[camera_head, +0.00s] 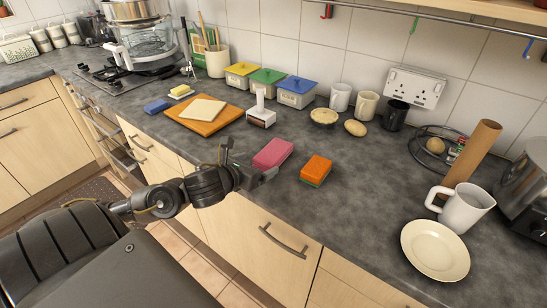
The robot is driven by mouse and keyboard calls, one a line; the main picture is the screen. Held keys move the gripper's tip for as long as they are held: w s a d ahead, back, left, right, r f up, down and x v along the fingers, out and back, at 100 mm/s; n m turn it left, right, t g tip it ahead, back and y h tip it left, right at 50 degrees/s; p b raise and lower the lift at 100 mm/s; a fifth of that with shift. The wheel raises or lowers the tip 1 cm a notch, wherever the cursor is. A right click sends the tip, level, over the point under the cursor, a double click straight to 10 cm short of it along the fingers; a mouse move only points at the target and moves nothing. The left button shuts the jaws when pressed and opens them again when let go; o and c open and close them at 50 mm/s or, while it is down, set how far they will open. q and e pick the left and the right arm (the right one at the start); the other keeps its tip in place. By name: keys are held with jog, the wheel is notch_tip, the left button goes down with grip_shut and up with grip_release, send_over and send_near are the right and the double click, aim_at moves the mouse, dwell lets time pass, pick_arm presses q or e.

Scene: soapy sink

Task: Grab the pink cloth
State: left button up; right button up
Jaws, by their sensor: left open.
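The pink cloth (273,153) is a block-like folded piece lying near the front edge of the dark countertop (345,205). My left gripper (250,176) is open just left of and in front of the pink cloth, at the counter edge. One finger is close to the cloth's near side; I cannot tell whether it touches. The cloth does not look lifted. My right gripper is not in view.
An orange sponge (316,169) lies just right of the pink cloth. A white-handled brush (261,113) stands behind it. An orange cutting board (203,119) is at the left, and a white plate (435,251) with a white jug (464,208) at the right.

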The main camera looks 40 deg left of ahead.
aim_at(266, 158)
pick_arm(q)
jog(key=shift+w+r+p, duration=0.1)
jog(key=shift+w+p, duration=0.35)
jog(key=p+x, duration=0.1)
jog(key=x, duration=0.2)
jog(key=shift+w+a, duration=0.1)
jog(key=shift+w, duration=0.3)
jog(key=shift+w+f, duration=0.2)
jog(key=shift+w, duration=0.1)
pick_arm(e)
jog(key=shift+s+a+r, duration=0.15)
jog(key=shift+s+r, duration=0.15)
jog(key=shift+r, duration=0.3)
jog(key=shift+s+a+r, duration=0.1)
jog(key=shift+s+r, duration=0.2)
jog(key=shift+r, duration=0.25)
pick_arm(q)
jog(key=c, duration=1.1)
jog(key=shift+o, duration=0.2)
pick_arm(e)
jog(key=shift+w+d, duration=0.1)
pick_arm(q)
jog(key=shift+r, duration=0.15)
